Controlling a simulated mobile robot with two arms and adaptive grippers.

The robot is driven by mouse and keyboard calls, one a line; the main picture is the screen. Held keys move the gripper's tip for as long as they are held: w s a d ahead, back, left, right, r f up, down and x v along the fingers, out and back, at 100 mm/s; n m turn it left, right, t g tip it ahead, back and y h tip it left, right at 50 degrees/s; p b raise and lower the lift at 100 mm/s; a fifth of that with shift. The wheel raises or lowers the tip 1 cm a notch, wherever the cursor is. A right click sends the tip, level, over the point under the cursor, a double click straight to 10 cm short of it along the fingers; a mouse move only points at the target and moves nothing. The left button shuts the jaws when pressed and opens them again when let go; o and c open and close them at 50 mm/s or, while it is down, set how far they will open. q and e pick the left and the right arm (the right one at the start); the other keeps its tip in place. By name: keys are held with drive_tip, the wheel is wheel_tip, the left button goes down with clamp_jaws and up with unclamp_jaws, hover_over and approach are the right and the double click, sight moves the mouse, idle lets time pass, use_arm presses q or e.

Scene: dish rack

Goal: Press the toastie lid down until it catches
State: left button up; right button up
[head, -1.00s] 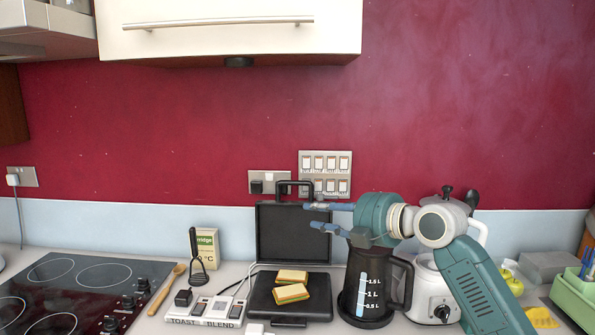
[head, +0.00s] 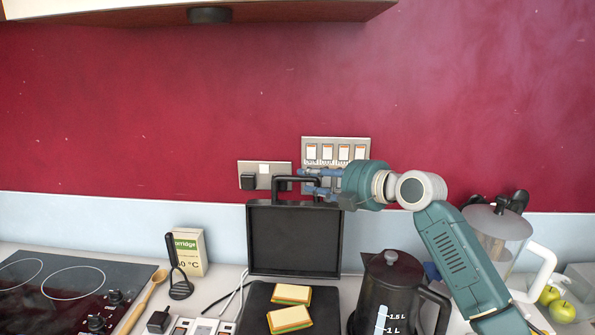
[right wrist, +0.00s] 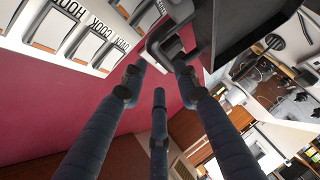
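The toastie maker stands open. Its black lid (head: 294,238) is raised upright at the back, with a handle (head: 280,181) on its top edge. Two toastie sandwiches (head: 291,294) lie on the black lower plate (head: 257,298). My right gripper (head: 304,182) is at the right end of the handle with its fingers spread apart. In the right wrist view, the handle (right wrist: 166,38) lies just beyond and between the fingertips (right wrist: 157,78). I cannot tell whether they touch it. My left gripper is not in view.
A dark jug (head: 390,290) stands right of the toastie maker, below my right arm. Wall switches (head: 337,151) are close behind the gripper. A hob (head: 70,290), wooden spoon (head: 143,300) and box (head: 190,250) are on the left. Apples (head: 549,294) are at the far right.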

sight(299, 176)
drive_tip(key=p+x, duration=0.1)
drive_tip(key=x, duration=0.4)
drive_tip(key=shift+w+f, duration=0.1)
drive_tip(key=shift+w+a+f+p, duration=0.15)
drive_tip(key=shift+w+a+p, duration=0.2)
drive_tip(key=shift+w, duration=0.05)
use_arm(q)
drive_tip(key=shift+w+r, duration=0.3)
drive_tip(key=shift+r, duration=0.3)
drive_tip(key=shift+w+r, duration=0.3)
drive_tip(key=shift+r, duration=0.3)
use_arm(e)
drive_tip(key=shift+w+a+f, duration=0.1)
drive_tip(key=shift+w+a, duration=0.05)
drive_tip(key=shift+c, duration=0.2)
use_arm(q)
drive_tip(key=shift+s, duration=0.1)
use_arm(e)
clamp_jaws()
